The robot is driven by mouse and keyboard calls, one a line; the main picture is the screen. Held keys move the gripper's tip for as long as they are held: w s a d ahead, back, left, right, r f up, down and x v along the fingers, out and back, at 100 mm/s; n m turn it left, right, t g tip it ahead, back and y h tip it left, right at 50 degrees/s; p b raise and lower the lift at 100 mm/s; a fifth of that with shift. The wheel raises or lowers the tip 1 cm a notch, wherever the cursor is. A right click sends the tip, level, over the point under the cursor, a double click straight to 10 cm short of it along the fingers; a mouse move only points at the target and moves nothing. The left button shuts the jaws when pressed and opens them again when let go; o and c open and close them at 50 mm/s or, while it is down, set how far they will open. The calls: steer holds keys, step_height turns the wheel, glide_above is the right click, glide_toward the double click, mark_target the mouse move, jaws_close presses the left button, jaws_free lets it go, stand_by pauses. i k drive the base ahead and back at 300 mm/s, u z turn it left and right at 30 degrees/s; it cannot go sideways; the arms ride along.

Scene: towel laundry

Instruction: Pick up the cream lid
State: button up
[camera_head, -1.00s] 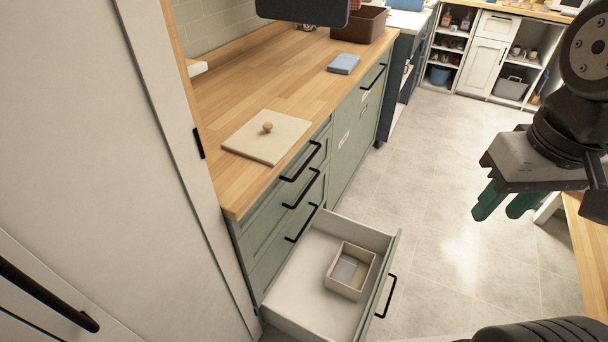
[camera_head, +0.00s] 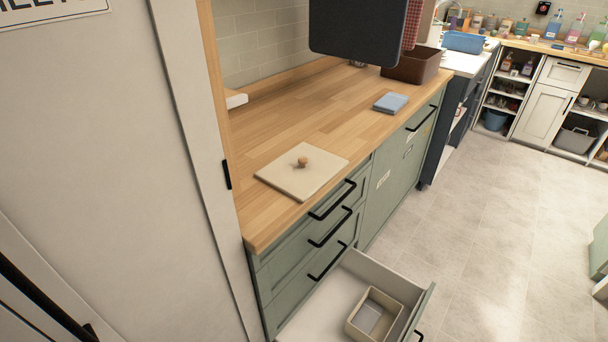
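The cream lid (camera_head: 294,178) is a flat square panel with a small round wooden knob (camera_head: 302,162) at its middle. It lies flat on the wooden counter (camera_head: 255,226), near the front edge and above the green drawers. My gripper is not in view, and nothing touches the lid. A cream open box (camera_head: 360,325) sits in the pulled-out lower drawer (camera_head: 378,271); the bottom of the picture cuts off part of both.
A folded blue cloth (camera_head: 390,103) and a brown bin (camera_head: 413,66) stand farther back on the counter. A dark panel (camera_head: 357,28) hangs above it. A tall white door (camera_head: 110,170) fills the left. The floor (camera_head: 480,240) at the right is clear.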

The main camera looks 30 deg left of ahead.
mark_target(299, 173)
steer(key=k, duration=0.3)
steer(key=u, duration=1.15)
steer(key=i, duration=0.5)
steer(key=z, duration=0.05)
